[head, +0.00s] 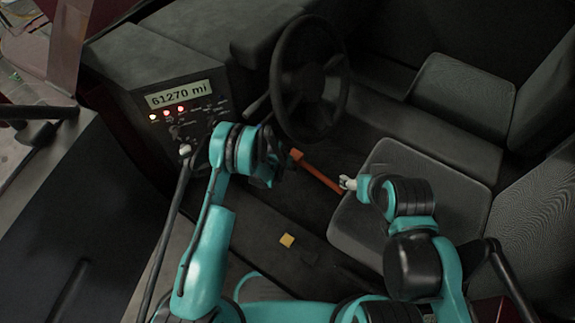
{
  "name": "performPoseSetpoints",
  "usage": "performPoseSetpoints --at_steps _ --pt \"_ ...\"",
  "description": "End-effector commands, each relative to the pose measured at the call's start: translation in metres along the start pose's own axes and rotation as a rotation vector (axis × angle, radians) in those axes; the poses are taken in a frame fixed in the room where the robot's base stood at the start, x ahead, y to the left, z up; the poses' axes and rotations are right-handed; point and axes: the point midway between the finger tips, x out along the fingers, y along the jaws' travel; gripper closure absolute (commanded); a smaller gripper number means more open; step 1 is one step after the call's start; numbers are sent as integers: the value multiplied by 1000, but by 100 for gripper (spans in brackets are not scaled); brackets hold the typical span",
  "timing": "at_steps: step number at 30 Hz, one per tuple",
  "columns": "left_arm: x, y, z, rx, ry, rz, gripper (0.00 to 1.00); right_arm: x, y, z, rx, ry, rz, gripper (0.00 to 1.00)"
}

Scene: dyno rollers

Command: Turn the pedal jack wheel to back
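An orange bar (321,174), seemingly the pedal jack, slants from below the steering wheel down towards the front edge of the near seat. A thicker orange piece (296,156) sits at its upper end. I cannot make out a separate jack wheel; it may be hidden. My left gripper (270,168) is dark and sits just left of the bar's upper end; its fingers are too unclear to tell open from shut. My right gripper (347,183) is at the bar's lower end, by the seat edge. Whether it grips the bar is unclear.
The steering wheel (309,78) stands above the bar. A dash panel with a lit display (179,94) reading 61270 mi is at left. The near seat (399,170) lies right of the bar.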

Motion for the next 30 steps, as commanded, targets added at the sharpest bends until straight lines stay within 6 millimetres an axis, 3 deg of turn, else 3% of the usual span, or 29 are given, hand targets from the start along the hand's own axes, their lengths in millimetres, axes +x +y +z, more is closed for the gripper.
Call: performPoseSetpoints --at_steps 18,30 --pt "3 10 0 165 1 -389 85 0 0 0 0 0 0 35" --pt "3 10 1 202 1 -486 85 0 0 0 0 0 0 35"
